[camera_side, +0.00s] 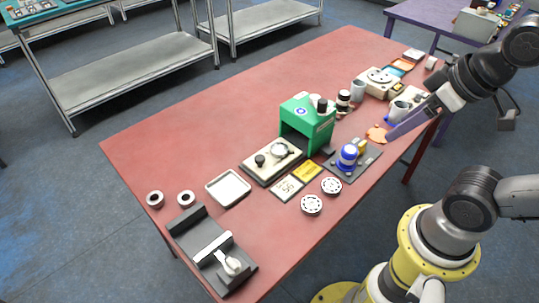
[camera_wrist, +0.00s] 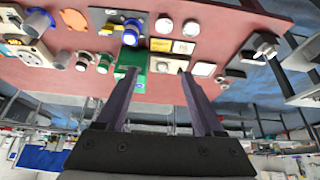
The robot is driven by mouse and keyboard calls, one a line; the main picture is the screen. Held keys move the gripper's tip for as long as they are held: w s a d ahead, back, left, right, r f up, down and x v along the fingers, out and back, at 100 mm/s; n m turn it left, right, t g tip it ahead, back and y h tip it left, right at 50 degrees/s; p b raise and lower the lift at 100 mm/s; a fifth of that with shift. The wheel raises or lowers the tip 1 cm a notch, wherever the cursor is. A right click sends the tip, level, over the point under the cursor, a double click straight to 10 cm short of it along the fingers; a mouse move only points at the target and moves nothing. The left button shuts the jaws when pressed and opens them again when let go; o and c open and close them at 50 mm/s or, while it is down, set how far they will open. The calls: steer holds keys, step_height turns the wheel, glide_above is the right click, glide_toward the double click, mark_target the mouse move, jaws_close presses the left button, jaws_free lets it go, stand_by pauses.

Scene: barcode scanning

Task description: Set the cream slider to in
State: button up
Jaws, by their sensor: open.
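A dark grey fixture (camera_side: 190,232) lies at the table's near left end, with a pale bar (camera_side: 214,246) across it and a cream-white handle (camera_side: 232,265). This looks like the cream slider, but I cannot be sure, nor tell which end is in. The fixture also shows at the upper right of the wrist view (camera_wrist: 262,46). My gripper (camera_wrist: 158,72) is open and empty, with its two purple fingers apart. In the side view my gripper (camera_side: 392,134) is at the right, over the table's far part, well away from that fixture.
A green box-shaped stand (camera_side: 309,116) rises mid-table. Beside it are a cream panel with knobs (camera_side: 262,168), a blue-topped device (camera_side: 348,153) and a white tray (camera_side: 228,188). Round discs (camera_side: 312,204) lie near the front edge. The table's left part (camera_side: 150,150) is largely clear.

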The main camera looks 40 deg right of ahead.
steer(key=w+r+n, duration=0.3)
steer(key=w+r, duration=0.2)
steer(key=n+g, duration=0.6)
glide_above(260, 157)
step_height(260, 157, down, 14)
step_height(260, 157, down, 13)
steer(key=shift+a+f, duration=0.1)
jaws_close()
stand_by(0.5)
